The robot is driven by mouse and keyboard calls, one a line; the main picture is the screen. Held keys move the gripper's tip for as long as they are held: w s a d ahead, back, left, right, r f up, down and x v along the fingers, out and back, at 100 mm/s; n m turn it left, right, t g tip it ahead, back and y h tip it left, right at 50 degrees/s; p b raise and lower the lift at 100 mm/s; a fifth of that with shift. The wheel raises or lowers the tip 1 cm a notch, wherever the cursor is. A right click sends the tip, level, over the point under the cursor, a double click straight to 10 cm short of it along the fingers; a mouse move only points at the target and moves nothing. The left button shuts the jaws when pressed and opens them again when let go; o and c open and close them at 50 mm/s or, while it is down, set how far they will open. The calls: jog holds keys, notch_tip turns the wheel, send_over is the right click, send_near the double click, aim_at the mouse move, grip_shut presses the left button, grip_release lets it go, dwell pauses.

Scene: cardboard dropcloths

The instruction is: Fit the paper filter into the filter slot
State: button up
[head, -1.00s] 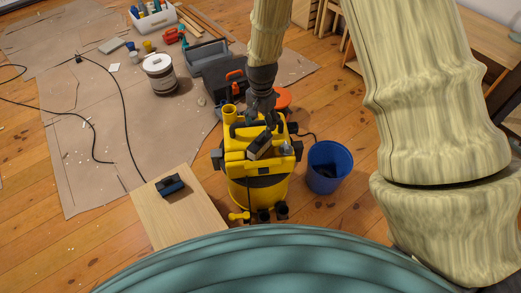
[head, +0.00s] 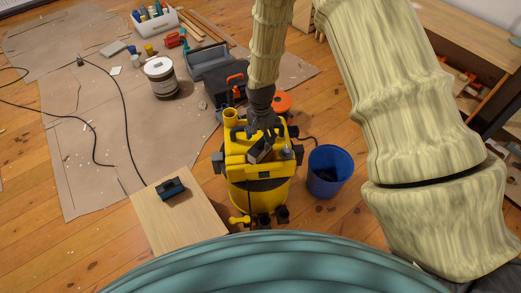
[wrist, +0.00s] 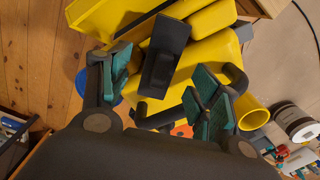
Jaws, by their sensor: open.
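A dark block (head: 261,151), which I take to be the paper filter, sits tilted on top of the yellow vacuum (head: 258,190). In the wrist view the block (wrist: 167,52) lies between the green-padded fingers of my gripper (wrist: 163,82), with gaps on both sides. My gripper (head: 263,134) is open, pointing down over the vacuum's top. A yellow-rimmed dark opening (wrist: 128,22), possibly the filter slot, shows at the upper left in the wrist view. I cannot tell whether the block rests in any recess.
A blue bucket (head: 329,172) stands right of the vacuum. A wooden board (head: 185,215) with a dark blue item (head: 171,188) is at left. A grey tray (head: 209,62), a white pail (head: 160,77) and a cable lie farther back.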

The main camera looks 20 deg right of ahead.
aim_at(260, 149)
jog(key=shift+f, duration=1.45)
jog(key=shift+c, duration=0.3)
grip_shut()
